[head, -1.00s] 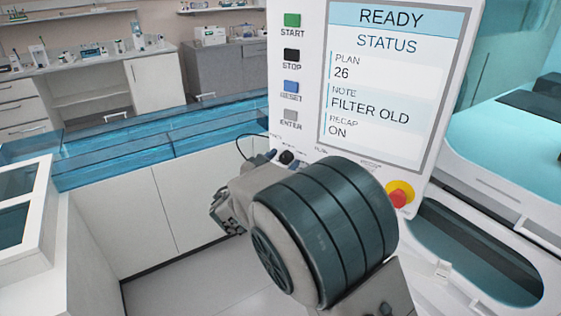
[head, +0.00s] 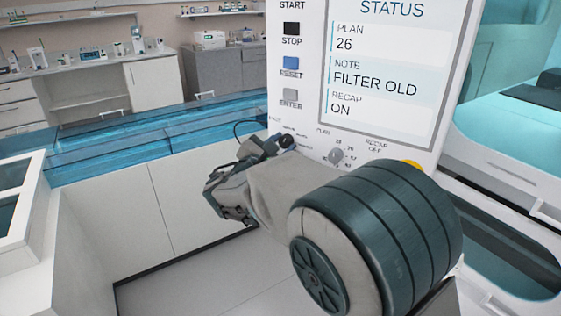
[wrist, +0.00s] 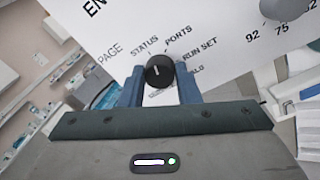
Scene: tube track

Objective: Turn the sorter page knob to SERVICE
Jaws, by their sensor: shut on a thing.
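The page knob, a round black knob with a white mark, is on the white sorter panel; it shows in the wrist view (wrist: 160,71) and small in the head view (head: 287,141). My gripper (wrist: 160,84) is shut on it, with one blue finger on each side. The white mark points up in the wrist view, about between the STATUS and PORTS labels. PAGE, STATUS, PORTS and RUN SET are readable around it; lower labels are partly hidden by the fingers, and I cannot read SERVICE. The screen (head: 385,70) shows STATUS.
A grey plan knob (head: 336,156) sits to the right of the page knob, with numbers around it. START, STOP, RESET and ENTER buttons line the panel's left side. Blue clear track (head: 150,130) runs at left.

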